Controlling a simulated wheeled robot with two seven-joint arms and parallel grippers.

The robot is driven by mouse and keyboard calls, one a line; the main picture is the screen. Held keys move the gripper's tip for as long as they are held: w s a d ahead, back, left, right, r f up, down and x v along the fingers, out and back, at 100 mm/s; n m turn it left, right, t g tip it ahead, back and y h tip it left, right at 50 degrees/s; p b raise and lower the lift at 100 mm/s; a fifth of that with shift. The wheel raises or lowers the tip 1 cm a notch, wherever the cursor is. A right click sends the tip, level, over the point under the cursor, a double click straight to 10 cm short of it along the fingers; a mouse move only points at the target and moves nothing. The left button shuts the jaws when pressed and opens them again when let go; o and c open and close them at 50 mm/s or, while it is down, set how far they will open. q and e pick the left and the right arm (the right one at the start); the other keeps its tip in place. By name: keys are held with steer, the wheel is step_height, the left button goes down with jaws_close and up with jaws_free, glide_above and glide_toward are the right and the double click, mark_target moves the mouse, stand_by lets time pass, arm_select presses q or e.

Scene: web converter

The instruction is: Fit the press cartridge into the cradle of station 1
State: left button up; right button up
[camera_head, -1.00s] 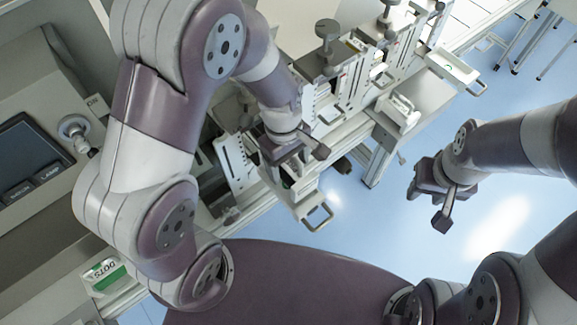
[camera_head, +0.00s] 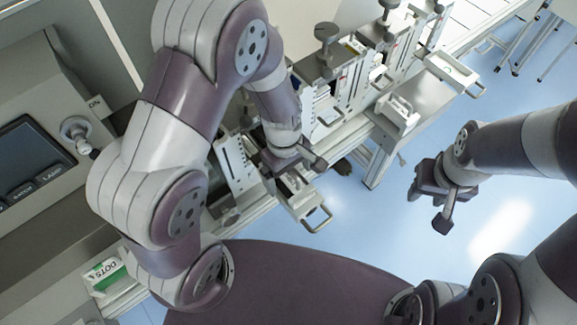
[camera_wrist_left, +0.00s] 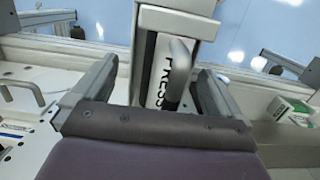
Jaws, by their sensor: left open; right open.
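A grey-white part lettered "PRESS" (camera_wrist_left: 157,85) with a raised grey bar handle (camera_wrist_left: 181,75) shows in the left wrist view. I cannot tell whether it is the press cartridge or part of the cradle. My left gripper (camera_wrist_left: 160,80) is open, with one finger on each side of this part and apart from the handle. In the head view my left gripper (camera_head: 293,163) is above a pull-out tray (camera_head: 303,204) with a loop handle and hides its inner end. My right gripper (camera_head: 428,205) is open and empty over the blue floor.
A white block with a handle (camera_head: 397,113) sits on a grey side shelf (camera_head: 420,98). Upright station frames with dark knobs (camera_head: 326,33) stand behind. Another looped tray (camera_head: 452,70) projects at the upper right. A green-white box (camera_head: 105,273) is at the lower left.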

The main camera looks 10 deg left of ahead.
arm_select(q)
steer(key=r, duration=0.3)
steer(key=a+r+b, duration=0.1)
steer(key=r, duration=0.7)
steer(key=shift+w+a+b, duration=0.2)
steer(key=shift+w+b, duration=0.05)
steer(key=shift+b, duration=0.15)
steer(key=shift+w+r, duration=0.2)
steer(key=shift+r, duration=0.2)
steer(key=shift+s, duration=0.15)
